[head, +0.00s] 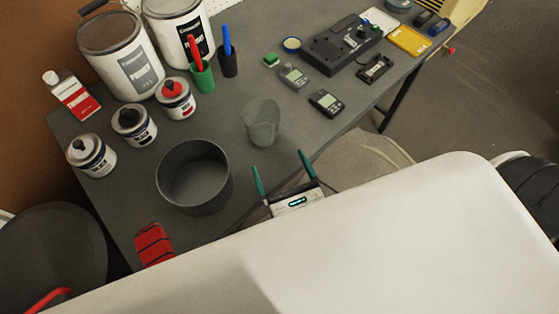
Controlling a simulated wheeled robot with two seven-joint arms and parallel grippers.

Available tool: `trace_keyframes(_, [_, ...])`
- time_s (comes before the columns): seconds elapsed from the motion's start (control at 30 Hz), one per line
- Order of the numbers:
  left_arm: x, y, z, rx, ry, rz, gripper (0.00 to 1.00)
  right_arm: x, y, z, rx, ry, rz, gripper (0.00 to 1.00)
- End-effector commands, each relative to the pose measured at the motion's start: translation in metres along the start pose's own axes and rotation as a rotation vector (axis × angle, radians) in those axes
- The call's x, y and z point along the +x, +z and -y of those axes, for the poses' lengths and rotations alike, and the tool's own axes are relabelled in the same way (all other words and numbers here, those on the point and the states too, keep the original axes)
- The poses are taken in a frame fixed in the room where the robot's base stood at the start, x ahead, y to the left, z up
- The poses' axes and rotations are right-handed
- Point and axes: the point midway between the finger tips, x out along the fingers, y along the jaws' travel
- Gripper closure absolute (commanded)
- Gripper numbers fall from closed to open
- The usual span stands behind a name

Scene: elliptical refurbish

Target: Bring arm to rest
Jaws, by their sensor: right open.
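My right gripper (281,178) shows near the front edge of the grey table (240,125). Its two green fingers stand apart with nothing between them. A small lit display shows on its body. A round dark grey bin (194,204) stands on the table to the left of it, and a grey cup (262,124) stands beyond it. The rest of the right arm is hidden behind my large white body part in the foreground. My left gripper is not in view.
Paint cans (119,62), small tins (133,127), a red-and-white bottle (71,97) and marker holders (202,77) crowd the left and back. Handheld meters (326,102) and a black device (341,45) lie at the right. A red object (154,245) sits near the front-left edge.

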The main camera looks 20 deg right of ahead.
Motion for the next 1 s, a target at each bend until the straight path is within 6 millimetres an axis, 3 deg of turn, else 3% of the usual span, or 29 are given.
trace_keyframes(0.3, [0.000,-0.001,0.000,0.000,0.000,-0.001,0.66,0.001,0.000,-0.002,0.012,0.008,0.001,0.07])
trace_keyframes(0.43, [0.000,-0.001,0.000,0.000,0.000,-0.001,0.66,0.007,-0.006,-0.025,0.178,0.107,0.008,0.07])
trace_keyframes(0.57, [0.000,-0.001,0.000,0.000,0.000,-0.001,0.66,0.012,-0.009,-0.076,0.583,0.344,0.016,0.07])
trace_keyframes(0.73, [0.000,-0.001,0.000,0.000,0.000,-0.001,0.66,-0.001,0.008,-0.132,1.233,0.734,0.011,0.07])
trace_keyframes(0.83, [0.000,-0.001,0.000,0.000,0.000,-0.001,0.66,-0.016,0.022,-0.142,1.579,0.958,0.016,0.07])
trace_keyframes(1.0, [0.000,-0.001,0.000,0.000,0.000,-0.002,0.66,-0.038,0.036,-0.131,1.973,1.253,0.047,0.07])
